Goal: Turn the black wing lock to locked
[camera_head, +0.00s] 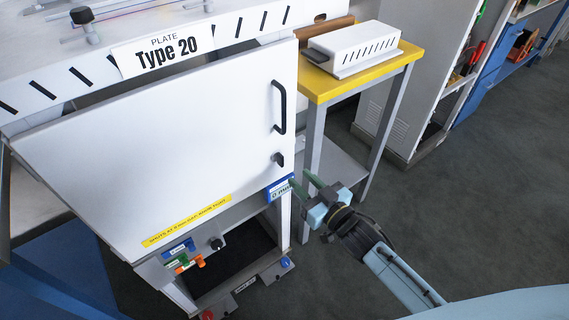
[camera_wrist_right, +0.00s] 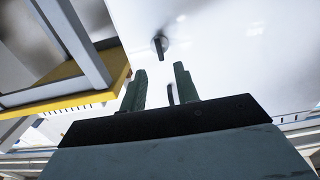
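The black wing lock (camera_head: 279,159) is a small dark knob on the right edge of the white door (camera_head: 190,130), below the door's long black handle (camera_head: 282,107). In the right wrist view the wing lock (camera_wrist_right: 159,45) is a short dark wing on a round base, beyond the fingertips. It looks roughly upright in that view; its exact angle is hard to tell. My right gripper (camera_head: 302,182) is open and empty, below and right of the lock, apart from it. Its two green fingers also show in the right wrist view (camera_wrist_right: 159,87). My left gripper is not in view.
A yellow-topped table (camera_head: 372,67) with a white vented box (camera_head: 353,48) stands right of the door. A blue label (camera_head: 281,188) is near the fingertips. Small knobs and coloured clips (camera_head: 188,262) sit below the door. The floor (camera_head: 470,190) to the right is clear.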

